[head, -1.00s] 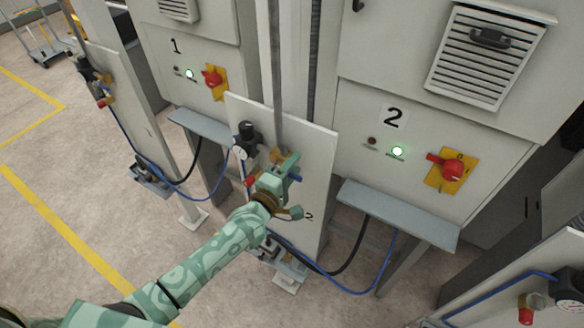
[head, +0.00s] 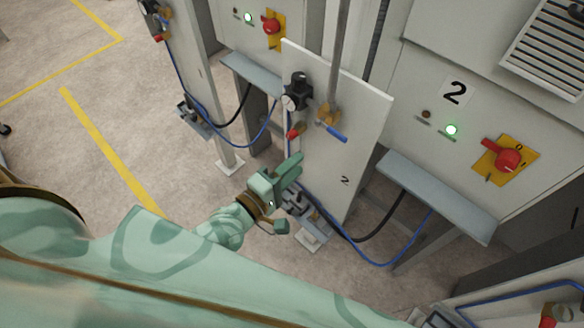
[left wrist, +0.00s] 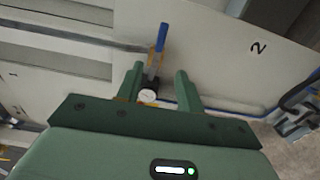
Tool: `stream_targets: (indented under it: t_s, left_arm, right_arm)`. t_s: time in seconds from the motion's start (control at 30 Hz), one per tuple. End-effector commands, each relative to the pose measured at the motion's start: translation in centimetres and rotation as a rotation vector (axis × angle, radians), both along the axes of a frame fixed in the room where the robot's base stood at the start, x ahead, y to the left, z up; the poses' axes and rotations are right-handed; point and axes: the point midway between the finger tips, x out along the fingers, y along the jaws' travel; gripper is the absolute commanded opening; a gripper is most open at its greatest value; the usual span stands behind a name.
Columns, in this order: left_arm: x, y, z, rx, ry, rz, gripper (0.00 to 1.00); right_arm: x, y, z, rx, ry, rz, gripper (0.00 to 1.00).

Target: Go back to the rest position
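My left gripper (head: 288,190) is in front of the lower part of the white valve panel marked 2 (head: 335,165) in the head view. In the left wrist view the two green fingers (left wrist: 160,84) stand apart with nothing held between them. Beyond them show a round gauge (left wrist: 148,96) and a blue valve handle (left wrist: 162,38). In the head view the blue-handled valve (head: 335,132) sits on the panel above the gripper, clear of it. My right gripper is in neither view.
A dark regulator with gauge (head: 297,92) and a red handle (head: 295,131) sit at the panel's left edge. Grey shelves (head: 440,195) jut from the cabinets. A red rotary switch (head: 503,157) is at right. Hoses hang below the panel. Open floor (head: 75,165) lies at left.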

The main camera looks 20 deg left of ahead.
Motion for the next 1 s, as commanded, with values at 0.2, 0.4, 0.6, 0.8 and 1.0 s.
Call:
stream_targets:
  t_s: [0.2, 0.4, 0.6, 0.8, 1.0]
  left_arm:
    - [-0.2, 0.1, 0.0, 0.001, 0.0, 0.0, 0.37]
    - [-0.1, 0.1, 0.0, 0.0, 0.0, 0.0, 0.37]
    - [-0.2, 0.0, 0.0, 0.03, -0.008, -0.003, 0.37]
    - [-1.8, 1.3, -9.5, 0.596, 0.022, -0.116, 0.37]
    - [-7.3, 6.2, -27.1, 1.168, 0.189, -0.33, 0.37]
  right_arm:
    - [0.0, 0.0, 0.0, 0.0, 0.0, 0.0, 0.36]
    - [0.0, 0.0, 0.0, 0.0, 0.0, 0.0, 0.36]
    - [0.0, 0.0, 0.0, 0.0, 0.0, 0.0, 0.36]
    - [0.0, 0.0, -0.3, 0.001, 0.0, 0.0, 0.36]
    - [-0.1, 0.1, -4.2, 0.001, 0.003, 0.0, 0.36]
